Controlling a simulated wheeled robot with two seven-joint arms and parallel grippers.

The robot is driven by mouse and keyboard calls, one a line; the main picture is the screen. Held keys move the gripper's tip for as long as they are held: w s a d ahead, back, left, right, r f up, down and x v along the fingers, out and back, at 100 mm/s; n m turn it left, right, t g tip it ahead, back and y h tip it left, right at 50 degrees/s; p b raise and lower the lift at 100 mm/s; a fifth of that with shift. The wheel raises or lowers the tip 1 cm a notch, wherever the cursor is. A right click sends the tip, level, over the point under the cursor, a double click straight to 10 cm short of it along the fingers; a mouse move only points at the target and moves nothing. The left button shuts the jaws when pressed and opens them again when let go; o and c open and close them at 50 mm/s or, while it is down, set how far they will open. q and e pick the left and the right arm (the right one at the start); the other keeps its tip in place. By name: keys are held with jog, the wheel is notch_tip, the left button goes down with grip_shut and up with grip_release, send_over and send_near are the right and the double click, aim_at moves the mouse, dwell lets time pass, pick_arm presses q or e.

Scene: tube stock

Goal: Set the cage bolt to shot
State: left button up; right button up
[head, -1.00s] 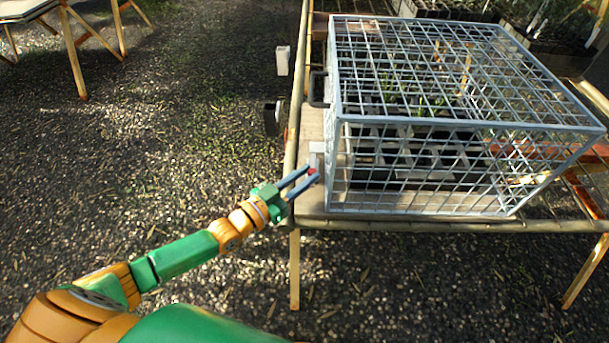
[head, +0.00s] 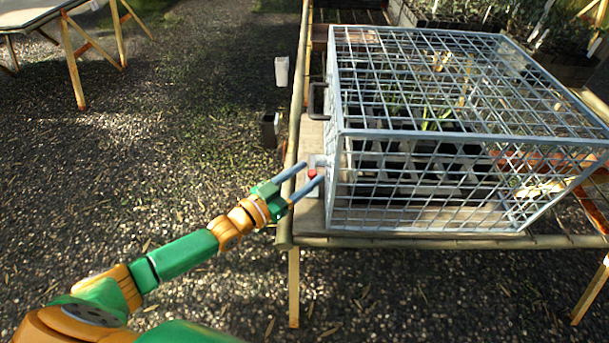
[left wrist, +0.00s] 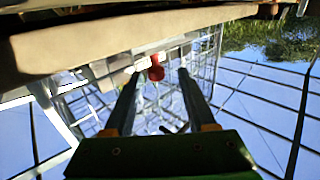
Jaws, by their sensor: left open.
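The wire cage (head: 430,85) stands on a bench, with a dark handle (head: 317,100) on its left side. The cage bolt shows as a red knob (head: 312,173) by a pale plate (head: 317,160) near the cage's front left corner. My left gripper (head: 312,172) is open at the bolt, its two fingers on either side of the red knob in the head view. In the left wrist view the red knob (left wrist: 156,70) lies ahead between the open fingertips (left wrist: 157,72). I cannot tell whether the fingers touch it. My right gripper is out of view.
The bench edge (head: 297,140) runs along the cage's left side. Trays with seedlings (head: 420,150) sit inside the cage. A white box (head: 281,71) and a dark box (head: 269,130) are left of the bench. Gravel ground on the left is open.

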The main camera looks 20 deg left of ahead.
pick_arm(q)
jog(key=shift+s, duration=0.1)
jog(key=v, duration=0.7)
jog(key=shift+r+p, duration=0.1)
jog(key=shift+p, duration=0.3)
